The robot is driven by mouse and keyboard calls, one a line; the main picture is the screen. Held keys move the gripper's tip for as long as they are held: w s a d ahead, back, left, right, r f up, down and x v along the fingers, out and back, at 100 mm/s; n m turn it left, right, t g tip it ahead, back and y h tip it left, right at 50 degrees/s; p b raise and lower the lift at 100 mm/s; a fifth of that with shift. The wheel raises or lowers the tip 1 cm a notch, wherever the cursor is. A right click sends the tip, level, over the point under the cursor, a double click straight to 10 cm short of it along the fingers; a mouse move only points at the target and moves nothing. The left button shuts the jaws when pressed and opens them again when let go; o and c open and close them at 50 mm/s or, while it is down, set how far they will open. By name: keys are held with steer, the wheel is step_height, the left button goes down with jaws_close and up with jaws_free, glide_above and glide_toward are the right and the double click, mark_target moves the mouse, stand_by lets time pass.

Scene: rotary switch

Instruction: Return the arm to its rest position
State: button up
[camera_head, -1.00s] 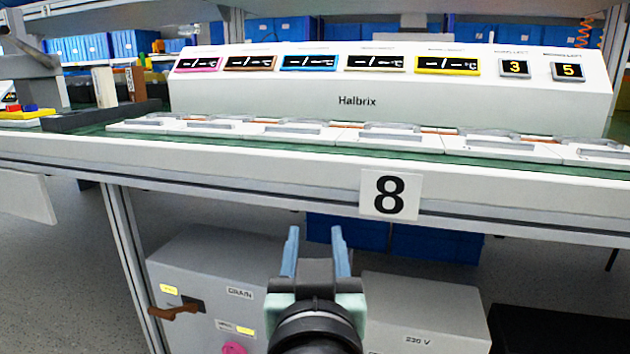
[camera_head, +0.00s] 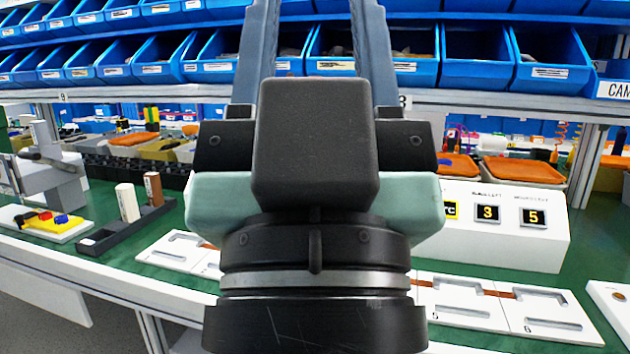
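My gripper (camera_head: 312,30) fills the middle of the head view, raised and close to the camera. Its two blue-grey fingers point up and stand apart, with nothing seen between them, so it is open. The fingertips run up to the top edge of the picture. The gripper body hides most of the white Halbrix panel (camera_head: 545,240), of which only the right end with the displays 3 and 5 shows. A rotary switch is not in view now.
White plates (camera_head: 500,305) lie along the green bench (camera_head: 600,265). At left are a dark tray (camera_head: 125,228) with upright blocks and a grey device (camera_head: 50,175). Shelves of blue bins (camera_head: 475,60) stand behind. Orange-topped trays (camera_head: 520,172) stand back right.

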step_height(320, 180, up, 31)
steer(key=p, duration=2.9)
steer(key=shift+r, duration=0.15)
